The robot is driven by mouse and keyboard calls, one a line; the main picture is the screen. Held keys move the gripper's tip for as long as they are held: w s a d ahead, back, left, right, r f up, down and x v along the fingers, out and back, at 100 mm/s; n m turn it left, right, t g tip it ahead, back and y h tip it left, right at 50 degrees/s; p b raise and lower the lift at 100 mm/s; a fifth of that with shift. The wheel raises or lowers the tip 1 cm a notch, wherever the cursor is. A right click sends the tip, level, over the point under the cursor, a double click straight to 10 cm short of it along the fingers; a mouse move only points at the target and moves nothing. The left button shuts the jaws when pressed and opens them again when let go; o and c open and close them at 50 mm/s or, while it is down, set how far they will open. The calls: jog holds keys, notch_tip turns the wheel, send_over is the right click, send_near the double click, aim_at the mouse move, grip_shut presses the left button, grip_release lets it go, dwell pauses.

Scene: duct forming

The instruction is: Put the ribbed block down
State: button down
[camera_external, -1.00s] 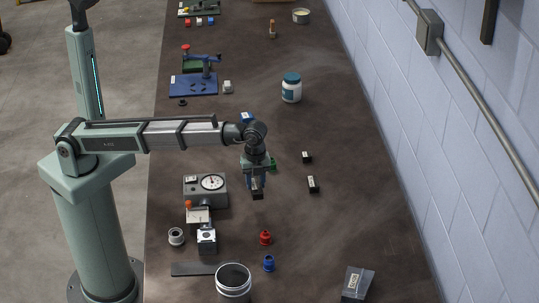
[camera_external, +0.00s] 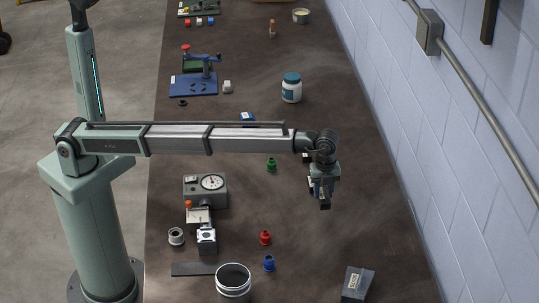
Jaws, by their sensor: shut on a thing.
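My gripper (camera_external: 323,194) points down over the right part of the dark bench, at the end of the outstretched arm. It is shut on a small dark block, the ribbed block (camera_external: 325,205), whose lower end shows below the fingers. Its ribs are too small to make out. I cannot tell whether the block touches the bench. A small black block (camera_external: 305,159) on the bench is mostly hidden behind my wrist. Another black block with a pale label, seen earlier, is largely or wholly hidden by my gripper.
A green knobbed piece (camera_external: 271,164), a red one (camera_external: 265,238) and a blue one (camera_external: 269,263) stand left of my gripper. A dial gauge box (camera_external: 206,190) is further left. A dark wedge-shaped block (camera_external: 357,284) lies at the front right. Bench around my gripper's front is clear.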

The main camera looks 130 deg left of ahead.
jog(key=shift+f, duration=4.9)
jog(key=shift+f, duration=0.15)
jog(key=c, duration=0.7)
grip_release()
notch_tip(320, 180, up, 12)
jog(key=shift+r, duration=0.15)
